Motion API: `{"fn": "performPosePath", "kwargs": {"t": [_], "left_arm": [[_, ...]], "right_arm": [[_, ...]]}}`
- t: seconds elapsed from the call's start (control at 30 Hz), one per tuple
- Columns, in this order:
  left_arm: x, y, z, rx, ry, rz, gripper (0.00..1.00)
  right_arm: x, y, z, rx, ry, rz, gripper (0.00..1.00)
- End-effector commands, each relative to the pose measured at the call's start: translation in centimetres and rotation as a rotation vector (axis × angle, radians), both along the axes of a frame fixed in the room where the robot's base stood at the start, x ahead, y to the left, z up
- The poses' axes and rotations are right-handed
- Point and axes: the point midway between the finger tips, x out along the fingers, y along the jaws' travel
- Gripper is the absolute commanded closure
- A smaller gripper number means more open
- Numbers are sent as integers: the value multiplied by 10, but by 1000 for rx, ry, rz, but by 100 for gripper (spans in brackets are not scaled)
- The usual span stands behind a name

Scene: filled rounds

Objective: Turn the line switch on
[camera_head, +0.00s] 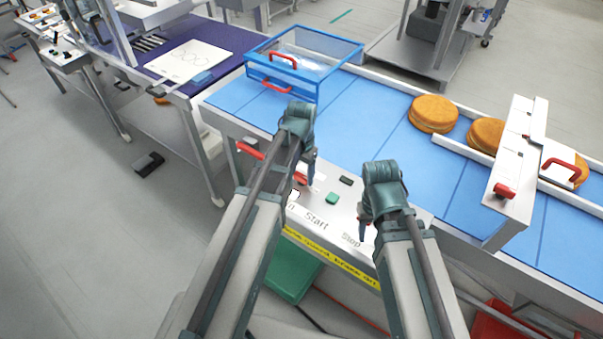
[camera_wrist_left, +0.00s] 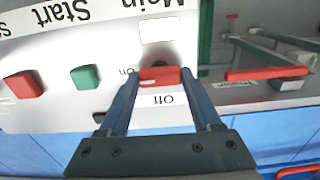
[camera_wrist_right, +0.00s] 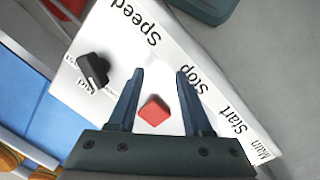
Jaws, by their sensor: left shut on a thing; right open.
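The line switch is a red lever (camera_wrist_left: 160,76) under the word "Main" on the white control panel (camera_head: 318,232). In the left wrist view its "On" label is to the left and its "Off" label on the side nearer my gripper. My left gripper (camera_wrist_left: 158,82) is shut on the lever; it also shows over the panel in the head view (camera_head: 307,182). The lever's pivot is partly hidden. My right gripper (camera_wrist_right: 158,84) is open and empty above the panel, with the red Stop button (camera_wrist_right: 153,110) showing between its fingers.
A green Start button (camera_wrist_left: 85,77) sits beside the switch, and a black Speed knob (camera_wrist_right: 92,70) is farther along. A red handle (camera_wrist_left: 265,74) is off the panel's side. Behind runs a blue conveyor (camera_head: 368,115) with a blue-framed box (camera_head: 345,45) and round cakes (camera_head: 433,113).

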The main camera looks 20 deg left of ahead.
Motion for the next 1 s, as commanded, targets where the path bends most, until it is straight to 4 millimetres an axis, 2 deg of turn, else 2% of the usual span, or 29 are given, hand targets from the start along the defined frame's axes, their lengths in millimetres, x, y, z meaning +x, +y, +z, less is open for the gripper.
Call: {"fn": "performPosePath", "kwargs": {"t": [0.17,0.2,0.33,0.37,0.77,1.0], "left_arm": [[0,0,0,0,0,-4,90],[0,0,0,0,0,-4,31],[0,0,0,0,0,-3,8],[0,0,0,0,0,-2,5],[0,0,3,0,0,-1,5],[0,0,22,0,0,0,5]], "right_arm": [[0,0,0,0,0,0,50],[0,0,0,0,0,0,50],[0,0,0,0,0,0,50],[0,0,0,0,0,0,50],[0,0,3,0,0,0,50],[0,0,22,0,0,1,50]]}}
